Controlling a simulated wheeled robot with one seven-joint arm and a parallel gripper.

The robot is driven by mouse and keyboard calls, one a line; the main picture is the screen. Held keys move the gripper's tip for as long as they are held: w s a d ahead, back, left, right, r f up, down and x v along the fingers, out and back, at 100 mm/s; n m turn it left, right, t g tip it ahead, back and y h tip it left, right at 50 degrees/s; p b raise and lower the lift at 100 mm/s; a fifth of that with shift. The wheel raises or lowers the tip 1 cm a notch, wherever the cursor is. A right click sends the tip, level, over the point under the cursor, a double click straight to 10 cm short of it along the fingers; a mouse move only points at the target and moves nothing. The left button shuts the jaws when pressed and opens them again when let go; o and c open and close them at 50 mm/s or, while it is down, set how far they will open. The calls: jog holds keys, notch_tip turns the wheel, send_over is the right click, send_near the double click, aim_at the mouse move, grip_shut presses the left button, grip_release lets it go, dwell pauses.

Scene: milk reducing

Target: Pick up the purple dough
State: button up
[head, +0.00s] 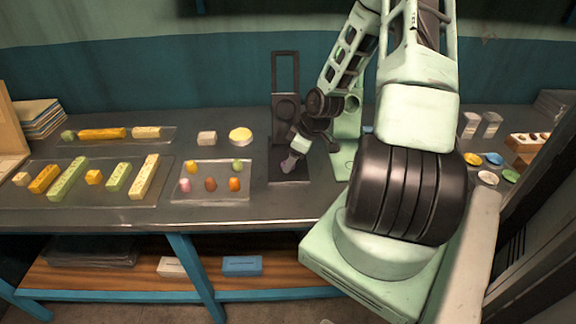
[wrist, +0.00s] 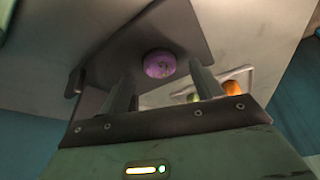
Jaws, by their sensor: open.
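The purple dough (wrist: 159,64) is a round, flattened piece on the dark plate (wrist: 185,25) in the wrist view. My gripper (wrist: 162,72) is open, with one finger on each side of the dough as seen from the wrist. I cannot tell how far the fingertips are from it, and nothing is held. In the head view my gripper (head: 292,156) reaches down over the dark press base (head: 290,179). A small greyish-mauve shape there may be the dough or a fingertip.
A clear tray (head: 210,198) with several coloured dough balls, one pinkish, lies left of the press. Its orange ball (wrist: 232,88) shows in the wrist view. The press's tall dark frame (head: 285,75) stands behind my gripper. Coloured bars fill trays at left; small discs lie at right.

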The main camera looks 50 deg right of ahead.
jog(key=shift+x, duration=0.8)
jog(key=c, duration=1.1)
jog(key=shift+o, duration=0.2)
jog(key=shift+r, duration=0.1)
